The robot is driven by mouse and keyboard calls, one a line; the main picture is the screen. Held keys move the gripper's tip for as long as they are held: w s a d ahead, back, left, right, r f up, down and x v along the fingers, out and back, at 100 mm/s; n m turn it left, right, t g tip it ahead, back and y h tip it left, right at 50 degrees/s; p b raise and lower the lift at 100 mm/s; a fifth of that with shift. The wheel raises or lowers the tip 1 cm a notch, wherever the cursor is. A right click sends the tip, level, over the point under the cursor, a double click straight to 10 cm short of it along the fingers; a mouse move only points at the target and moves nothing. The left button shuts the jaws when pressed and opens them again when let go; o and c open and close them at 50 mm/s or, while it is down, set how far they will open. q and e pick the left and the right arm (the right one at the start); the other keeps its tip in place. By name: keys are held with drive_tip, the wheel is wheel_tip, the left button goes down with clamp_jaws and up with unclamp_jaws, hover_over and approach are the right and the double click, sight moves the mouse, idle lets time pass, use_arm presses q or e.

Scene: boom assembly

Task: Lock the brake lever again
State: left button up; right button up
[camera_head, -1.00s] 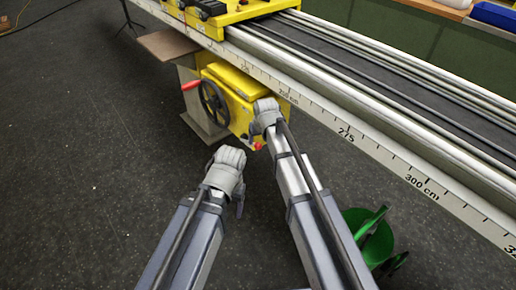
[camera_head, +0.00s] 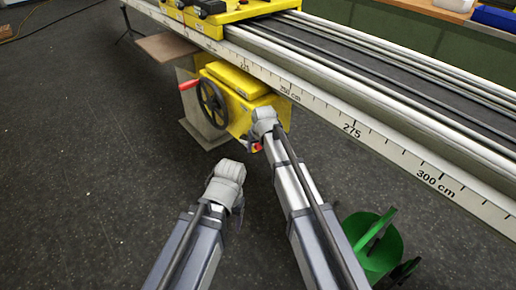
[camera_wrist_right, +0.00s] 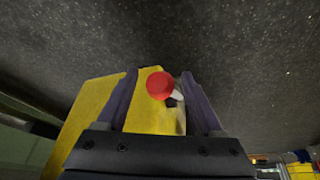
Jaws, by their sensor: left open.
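The brake lever's red knob (camera_head: 256,147) shows low on the yellow housing (camera_head: 240,92), below the long boom. In the right wrist view the red knob (camera_wrist_right: 160,86) sits on a short pale stem, between my two fingers as seen from there. My right gripper (camera_head: 264,118) is beside the housing, just above the knob in the head view. Its fingers (camera_wrist_right: 159,76) are spread apart; I cannot tell whether either touches the knob. My left gripper (camera_head: 228,168) is open and empty, lower and to the left, over the floor.
A black handwheel (camera_head: 212,104) with a red handle is on the housing's left. The boom with its centimetre scale (camera_head: 390,150) runs across the upper right. A green round object (camera_head: 372,245) stands at lower right.

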clamp_jaws()
idle(0.3)
idle(0.9)
